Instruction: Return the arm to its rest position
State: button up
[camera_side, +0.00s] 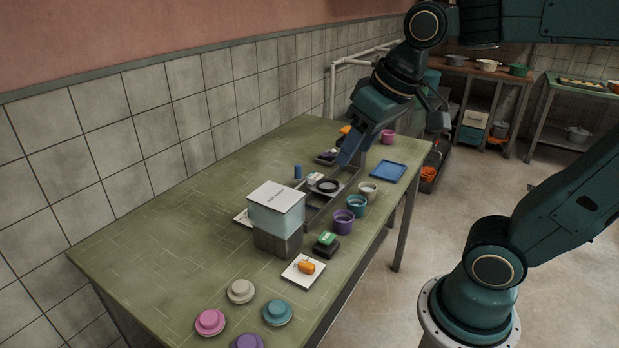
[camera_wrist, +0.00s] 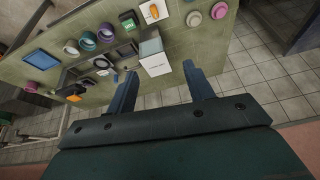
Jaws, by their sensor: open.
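My gripper (camera_side: 394,134) is raised above the far part of the green table (camera_side: 165,245) in the side view. Its two blue fingers are spread apart, with nothing between them. The wrist view shows the open gripper (camera_wrist: 159,71) with the table (camera_wrist: 205,48) beyond it. The arm is bent over the table from the right. The white-lidded machine (camera_side: 277,212) stands on the table, apart from the fingers; its white top (camera_wrist: 155,65) also shows between the fingertips in the wrist view.
A grey tray (camera_side: 313,213) runs behind the machine. A purple cup (camera_side: 343,222), a teal cup (camera_side: 356,206), a white cup (camera_side: 368,190) and a blue tray (camera_side: 388,173) stand along the right edge. Several round lids, including a pink one (camera_side: 210,322), lie in front. A tiled wall borders the left.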

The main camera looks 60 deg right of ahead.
jog(key=s+f+n, duration=0.1)
jog(key=s+f, duration=0.2)
jog(key=s, duration=0.3)
jog(key=shift+a+t, duration=0.35)
jog(key=shift+t, duration=0.05)
dwell(0.7)
